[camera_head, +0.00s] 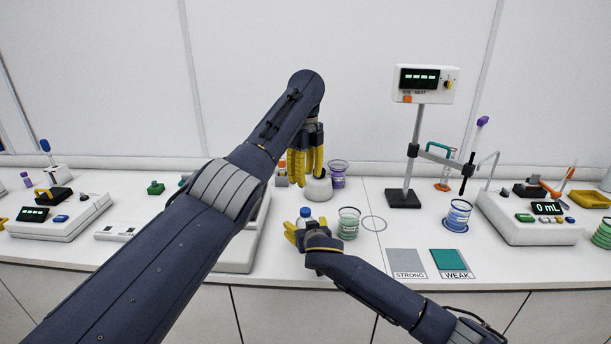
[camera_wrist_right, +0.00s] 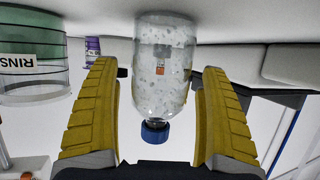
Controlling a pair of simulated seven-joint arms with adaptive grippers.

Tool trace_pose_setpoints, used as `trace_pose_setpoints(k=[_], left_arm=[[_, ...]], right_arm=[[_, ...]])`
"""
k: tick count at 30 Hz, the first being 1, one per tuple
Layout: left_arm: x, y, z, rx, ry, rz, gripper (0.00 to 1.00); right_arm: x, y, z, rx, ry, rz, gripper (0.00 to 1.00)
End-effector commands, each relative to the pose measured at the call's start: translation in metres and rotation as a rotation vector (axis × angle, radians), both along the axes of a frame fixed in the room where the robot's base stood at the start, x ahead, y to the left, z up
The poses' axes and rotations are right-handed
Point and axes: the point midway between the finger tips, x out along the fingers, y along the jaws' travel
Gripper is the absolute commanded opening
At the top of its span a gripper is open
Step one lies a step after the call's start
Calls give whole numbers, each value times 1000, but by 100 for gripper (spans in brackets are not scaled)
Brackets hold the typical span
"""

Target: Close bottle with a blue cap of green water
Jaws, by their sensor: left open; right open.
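A clear bottle with pale speckles and an orange mark (camera_wrist_right: 163,75) shows upside down in the right wrist view, with a blue cap (camera_wrist_right: 155,132) on its neck. In the head view the blue cap (camera_head: 305,212) shows just behind my right gripper (camera_head: 300,230), which hides most of the bottle. My right gripper is open, with one yellow finger on each side of the bottle and a gap beside each. Green water cannot be made out in it. My left gripper (camera_head: 305,168) is open and empty, pointing down behind the bottle.
A round-based grey thing (camera_head: 318,188) is under my left gripper. A heater stand (camera_head: 404,198) and STRONG (camera_head: 407,262) and WEAK (camera_head: 449,261) mats are to the right.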

Motion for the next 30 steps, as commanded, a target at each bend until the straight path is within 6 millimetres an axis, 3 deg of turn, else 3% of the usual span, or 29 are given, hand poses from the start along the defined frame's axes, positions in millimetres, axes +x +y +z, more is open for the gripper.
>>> trace_pose_setpoints(k=[7,21,30], left_arm=[[0,0,0,0,0,0,40],[0,0,0,0,0,0,40],[0,0,0,0,0,0,40]], right_arm=[[-18,-3,6,4,2,2,79],[-83,-18,34,3,1,0,79],[-106,-22,44,2,0,1,79]])
